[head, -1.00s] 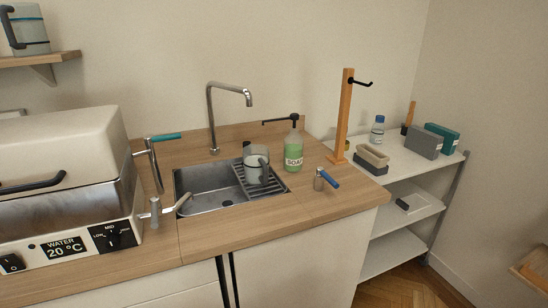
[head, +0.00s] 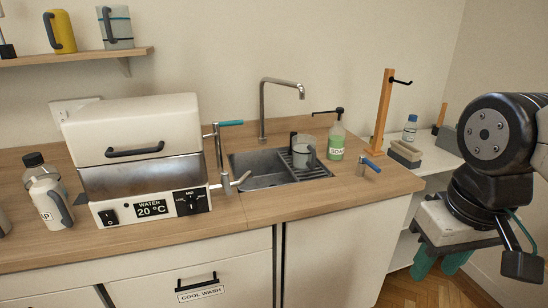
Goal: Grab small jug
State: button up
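A small clear-grey jug (head: 304,154) with a dark handle stands on the drying rack at the right side of the sink (head: 262,176). A yellow jug (head: 63,33) and a larger grey jug (head: 116,28) stand on the wall shelf at upper left. I cannot tell for certain which one is called the small jug. My gripper (head: 440,264) is at the right edge, well right of and in front of the sink. Its two teal fingers point down and stand apart with nothing seen between them. Their tips are partly hard to see.
A white water bath (head: 135,140) with a closed lid stands left of the sink. A white bottle (head: 48,200) is at left. The front counter is clear.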

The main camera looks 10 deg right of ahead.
aim_at(304, 154)
jog(key=u, duration=0.55)
jog(key=k, duration=0.75)
jog(key=u, duration=0.85)
jog(key=k, duration=0.45)
jog(key=i, duration=1.55)
jog(key=z, duration=1.8)
jog(key=i, duration=0.8)
jog(key=z, duration=0.9)
